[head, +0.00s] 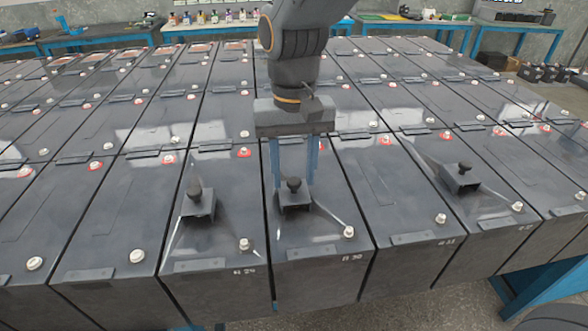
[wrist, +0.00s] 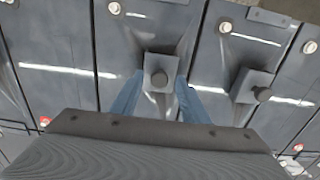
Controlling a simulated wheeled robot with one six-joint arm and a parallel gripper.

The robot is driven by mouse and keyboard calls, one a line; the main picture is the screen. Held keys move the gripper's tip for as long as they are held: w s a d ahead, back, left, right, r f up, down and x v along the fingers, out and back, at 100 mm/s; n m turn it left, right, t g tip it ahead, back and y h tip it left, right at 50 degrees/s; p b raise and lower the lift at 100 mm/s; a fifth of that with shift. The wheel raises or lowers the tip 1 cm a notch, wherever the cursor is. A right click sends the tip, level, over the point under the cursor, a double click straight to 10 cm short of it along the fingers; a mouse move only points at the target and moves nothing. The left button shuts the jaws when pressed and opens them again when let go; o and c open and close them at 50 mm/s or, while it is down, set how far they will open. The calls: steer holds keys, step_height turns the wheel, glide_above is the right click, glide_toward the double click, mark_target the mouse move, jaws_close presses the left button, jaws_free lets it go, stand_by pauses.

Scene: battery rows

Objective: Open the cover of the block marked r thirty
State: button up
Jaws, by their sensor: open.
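The block marked R 30 (head: 325,236) stands in the front row, its label on the front edge. Its cover (head: 296,203) is a small dark square cap with a round knob on top, and it looks closed. My gripper (head: 295,183) points down over this block, its two blue fingers apart. In the wrist view, my gripper (wrist: 156,98) has one finger on each side of the cover (wrist: 161,73). The fingers look close to the cover's sides; I cannot tell whether they touch it. Nothing is held.
Another knobbed cover (head: 462,178) sits on a block further right. Pale terminal posts (head: 349,231) stand near the front edges. Workbenches line the back wall.

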steer(key=shift+f, duration=0.1)
jaws_close()
steer(key=w, duration=0.2)
steer(key=w+a, duration=0.1)
steer(key=w, duration=0.2)
steer(key=w+p, duration=0.1)
steer(key=w, duration=0.1)
steer(key=shift+w+a, duration=0.25)
steer(key=shift+a, duration=0.15)
jaws_free()
step_height(320, 180, up, 8)
steer(key=b, duration=0.1)
stand_by(0.4)
